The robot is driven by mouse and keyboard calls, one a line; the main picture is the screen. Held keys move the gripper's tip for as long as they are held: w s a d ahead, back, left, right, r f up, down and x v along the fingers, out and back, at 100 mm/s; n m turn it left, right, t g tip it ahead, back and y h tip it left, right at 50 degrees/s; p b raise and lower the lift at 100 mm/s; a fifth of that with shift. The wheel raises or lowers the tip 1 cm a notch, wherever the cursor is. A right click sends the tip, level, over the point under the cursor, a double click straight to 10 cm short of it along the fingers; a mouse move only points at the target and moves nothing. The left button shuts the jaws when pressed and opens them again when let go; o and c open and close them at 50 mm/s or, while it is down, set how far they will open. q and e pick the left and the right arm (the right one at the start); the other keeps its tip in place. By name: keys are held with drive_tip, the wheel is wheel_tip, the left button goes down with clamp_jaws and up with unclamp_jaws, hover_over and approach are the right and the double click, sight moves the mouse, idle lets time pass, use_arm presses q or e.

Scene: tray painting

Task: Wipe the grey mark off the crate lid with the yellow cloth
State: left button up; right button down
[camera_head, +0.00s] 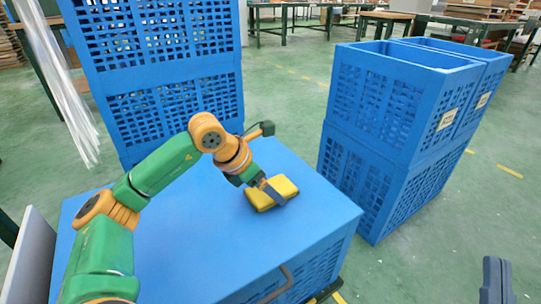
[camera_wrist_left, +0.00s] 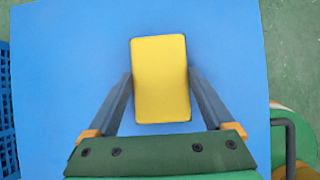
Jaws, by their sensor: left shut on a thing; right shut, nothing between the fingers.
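The yellow cloth (camera_head: 283,188) is a thick folded block lying flat on the blue crate lid (camera_head: 190,240), towards its right side. My left gripper (camera_head: 268,192) is shut on the cloth from above. The left wrist view shows the cloth (camera_wrist_left: 160,60) between the two fingers of the left gripper (camera_wrist_left: 160,85), on the plain blue lid (camera_wrist_left: 60,70). No grey mark shows on the visible lid; the part under the cloth and arm is hidden. My right gripper (camera_head: 497,279) is shut and empty at the lower right, above the floor and away from the lid.
Blue crates are stacked behind the lid (camera_head: 170,100) and to its right (camera_head: 400,130). A dark curved handle (camera_head: 275,286) is at the crate's front. Green floor (camera_head: 440,250) is open at the right. Workbenches (camera_head: 290,20) stand far back.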

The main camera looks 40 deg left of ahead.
use_arm(q)
drive_tip(key=shift+r, duration=0.7)
drive_tip(key=shift+r+p, duration=0.25)
drive_tip(key=shift+p, duration=0.15)
drive_tip(key=shift+r, duration=0.2)
drive_tip(key=shift+r+p, duration=0.35)
drive_tip(key=shift+p, duration=0.1)
drive_tip(key=shift+r+p, duration=0.35)
use_arm(e)
drive_tip(key=shift+w+d+f+m+g+h, duration=0.8)
drive_tip(key=shift+f+g+h, duration=1)
drive_tip(key=shift+f+g, duration=4.3)
use_arm(q)
drive_tip(key=shift+r, duration=0.3)
drive_tip(key=shift+r+p, duration=0.3)
drive_tip(key=shift+p, duration=0.2)
drive_tip(key=shift+r+p, duration=0.8)
drive_tip(key=shift+r, duration=0.05)
drive_tip(key=shift+r+p, duration=0.55)
drive_tip(key=shift+r, duration=0.1)
use_arm(e)
drive_tip(key=s+d+f+g+h, duration=0.1)
drive_tip(key=s+d+f+g, duration=0.2)
drive_tip(key=s+f, duration=0.3)
drive_tip(key=s+d+f+g+h, duration=0.1)
drive_tip(key=s+d+f+g, duration=0.2)
drive_tip(key=s+f, duration=0.4)
drive_tip(key=shift+f+g+h, duration=0.3)
drive_tip(key=shift+f+g, duration=0.5)
drive_tip(key=shift+f, duration=1.4)
